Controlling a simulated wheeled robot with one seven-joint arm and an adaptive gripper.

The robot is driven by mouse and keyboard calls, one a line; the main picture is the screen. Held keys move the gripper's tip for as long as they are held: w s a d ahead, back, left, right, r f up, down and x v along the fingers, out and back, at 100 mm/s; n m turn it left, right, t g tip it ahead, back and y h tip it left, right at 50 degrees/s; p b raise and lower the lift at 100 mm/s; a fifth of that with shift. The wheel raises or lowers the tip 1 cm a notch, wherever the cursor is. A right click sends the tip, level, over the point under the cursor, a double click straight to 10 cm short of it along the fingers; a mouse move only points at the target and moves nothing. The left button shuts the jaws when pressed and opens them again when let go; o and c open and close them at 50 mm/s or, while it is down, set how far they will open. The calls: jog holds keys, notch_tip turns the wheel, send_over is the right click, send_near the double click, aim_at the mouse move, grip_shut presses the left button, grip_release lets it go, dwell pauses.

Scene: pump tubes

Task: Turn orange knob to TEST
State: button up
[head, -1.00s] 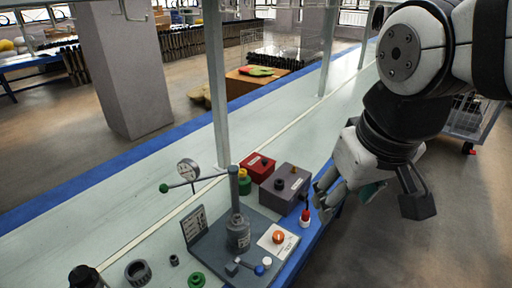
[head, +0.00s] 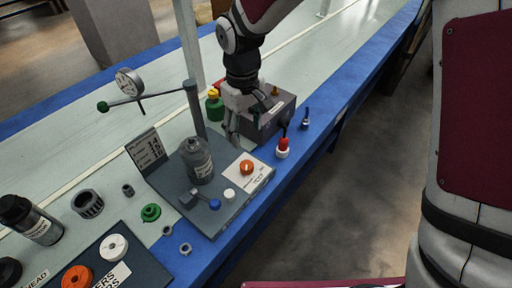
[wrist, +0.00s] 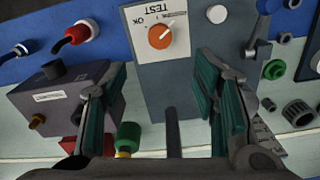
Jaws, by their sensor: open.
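The orange knob (head: 247,167) sits on a white label plate (head: 250,178) at the right side of the grey pump panel. In the wrist view the knob (wrist: 160,36) shows a white pointer mark, and the label reads TEST and OK upside down. The mark's exact setting is hard to tell. My gripper (head: 246,128) is over the back right of the panel, behind the knob in the head view. In the wrist view my gripper (wrist: 162,75) has its two green-padded fingers wide apart, with nothing between them. The knob lies beyond the fingertips, untouched.
A purple-grey box (head: 277,118) stands close beside my gripper. A red-topped plug (head: 283,147) is right of the panel. A grey pump cylinder (head: 197,160) and upright post (head: 194,105) stand left of the knob. Another orange knob (head: 77,277) is at lower left.

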aim_at(247, 165)
notch_tip(247, 165, down, 14)
jog(key=b, duration=0.3)
jog(key=shift+c, duration=0.5)
jog(key=c, duration=1.1)
